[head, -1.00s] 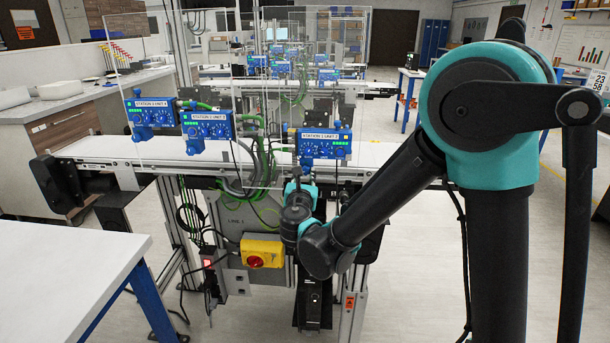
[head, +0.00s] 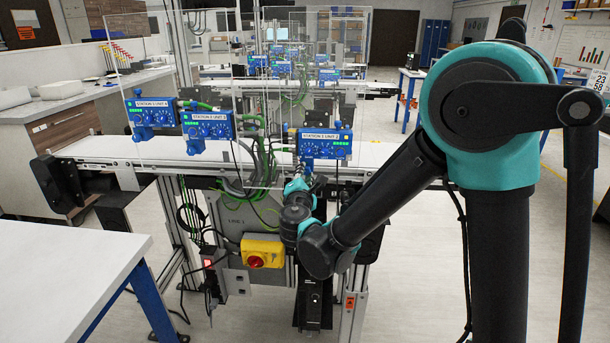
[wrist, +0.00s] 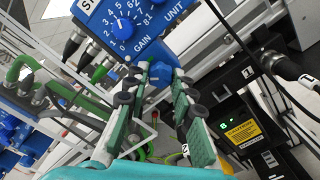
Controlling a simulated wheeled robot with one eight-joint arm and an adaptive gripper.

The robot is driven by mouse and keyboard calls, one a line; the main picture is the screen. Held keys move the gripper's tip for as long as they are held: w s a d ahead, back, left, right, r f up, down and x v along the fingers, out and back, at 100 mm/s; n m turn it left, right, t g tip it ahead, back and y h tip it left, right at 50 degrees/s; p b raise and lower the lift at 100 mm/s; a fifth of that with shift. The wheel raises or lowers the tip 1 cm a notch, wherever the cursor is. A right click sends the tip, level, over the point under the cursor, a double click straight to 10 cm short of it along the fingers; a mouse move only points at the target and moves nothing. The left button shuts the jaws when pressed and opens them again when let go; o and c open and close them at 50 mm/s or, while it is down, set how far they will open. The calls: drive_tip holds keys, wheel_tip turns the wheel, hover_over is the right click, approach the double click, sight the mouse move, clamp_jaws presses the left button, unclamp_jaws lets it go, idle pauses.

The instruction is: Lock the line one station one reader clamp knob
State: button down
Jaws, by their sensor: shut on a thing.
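The reader unit is a blue box (head: 325,144) on the right of the near conveyor; its label is too small to read surely. In the head view my gripper (head: 310,178) is just under the box, partly hidden by my wrist.
Two more blue units (head: 151,114) (head: 207,127) stand to the left along the conveyor (head: 110,150). Green and black cables (wrist: 38,90) run close left of my fingers. A black device with a yellow label (wrist: 242,131) is to the right. A yellow switch box (head: 262,251) sits below.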

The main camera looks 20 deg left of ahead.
drive_tip(key=m, duration=0.5)
drive_tip(key=shift+m, duration=0.3)
drive_tip(key=shift+r+m, duration=0.1)
drive_tip(key=shift+m, duration=2)
drive_tip(key=c, duration=1.3)
unclamp_jaws()
drive_tip(key=shift+o, duration=0.2)
drive_tip(key=v, duration=1.2)
